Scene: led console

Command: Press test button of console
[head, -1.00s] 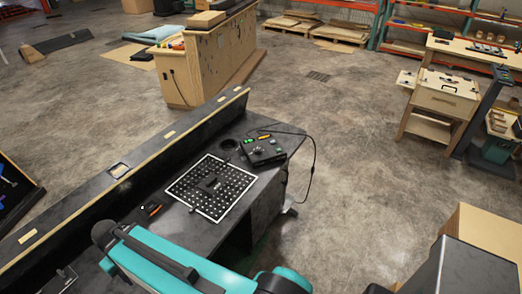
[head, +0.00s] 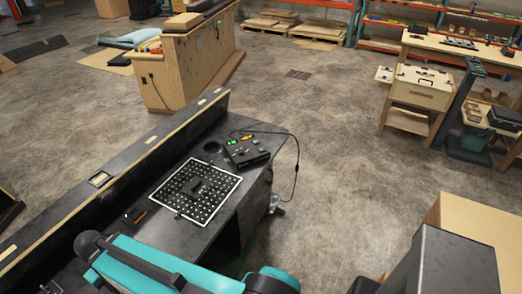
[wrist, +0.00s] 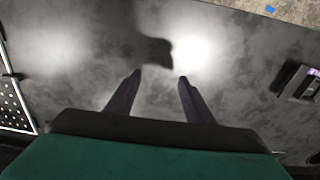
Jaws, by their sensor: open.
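The console (head: 247,151) is a small black box with a green light and several buttons on top. It sits at the far right end of the dark bench (head: 150,237), with a black cable running off its right side. Which button is the test button is too small to tell. My gripper (wrist: 158,77) shows in the wrist view with two dark fingers apart and nothing between them, over a bare dark surface. In the head view my teal arm is at the bottom, and the fingers are not clearly visible there.
A perforated black plate with a white border (head: 195,190) lies beside the console, with a small dark block on it. A raised ledge (head: 120,165) runs along the bench's back. A cardboard box (head: 470,225) stands at right. Open floor lies beyond the bench.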

